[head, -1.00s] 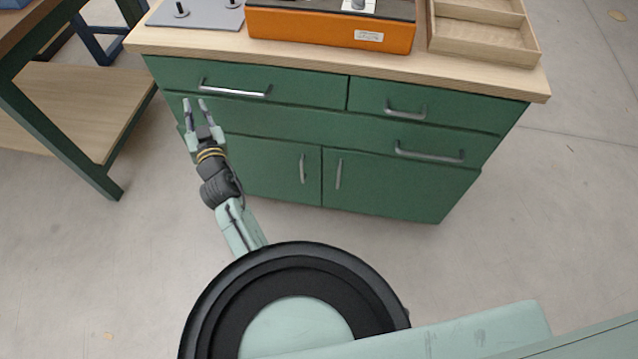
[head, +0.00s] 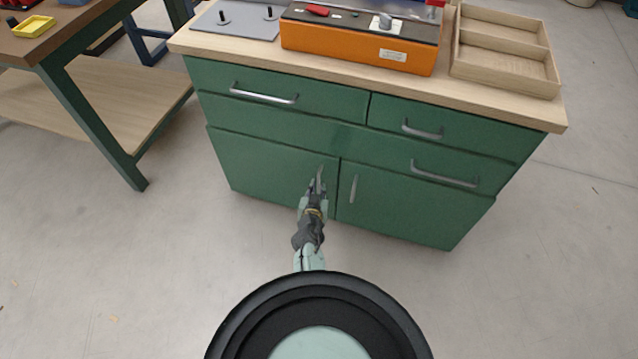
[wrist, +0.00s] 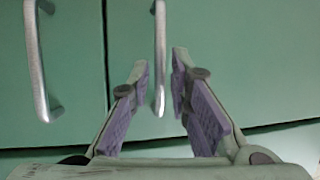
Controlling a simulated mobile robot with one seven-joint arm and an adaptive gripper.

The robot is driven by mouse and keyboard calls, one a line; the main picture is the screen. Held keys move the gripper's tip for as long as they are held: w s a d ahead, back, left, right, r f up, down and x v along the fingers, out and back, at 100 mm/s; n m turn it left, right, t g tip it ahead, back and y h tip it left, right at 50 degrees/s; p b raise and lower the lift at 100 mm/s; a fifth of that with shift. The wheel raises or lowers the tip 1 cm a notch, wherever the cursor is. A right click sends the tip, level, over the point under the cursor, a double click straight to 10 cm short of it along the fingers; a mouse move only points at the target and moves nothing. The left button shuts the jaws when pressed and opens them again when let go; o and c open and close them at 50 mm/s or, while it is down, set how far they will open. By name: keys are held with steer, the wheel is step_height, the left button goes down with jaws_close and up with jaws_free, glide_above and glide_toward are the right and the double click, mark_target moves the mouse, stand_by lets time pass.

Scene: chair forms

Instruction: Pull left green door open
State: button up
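The left green door (head: 258,168) is shut in the cabinet's lower part. Its upright metal handle (head: 320,178) is near the middle seam, partly hidden by my gripper (head: 317,187). In the wrist view, my gripper (wrist: 160,66) is open, its purple-padded fingers on either side of the left door's handle (wrist: 159,40). A gap shows between the handle and the fingers; I cannot tell whether either touches it. The right door (head: 400,212) is also shut, and its handle (head: 353,188) shows at the left of the wrist view (wrist: 36,62).
Drawers with handles (head: 264,97) lie above the doors. The wooden top carries an orange box (head: 350,58), a grey plate (head: 235,25) and a wooden tray (head: 505,70). A green-legged workbench (head: 105,125) stands at the left. The floor (head: 140,260) in front is clear.

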mark_target(319, 184)
steer(key=shift+x, duration=1.85)
steer(key=shift+c, duration=0.5)
jaws_close()
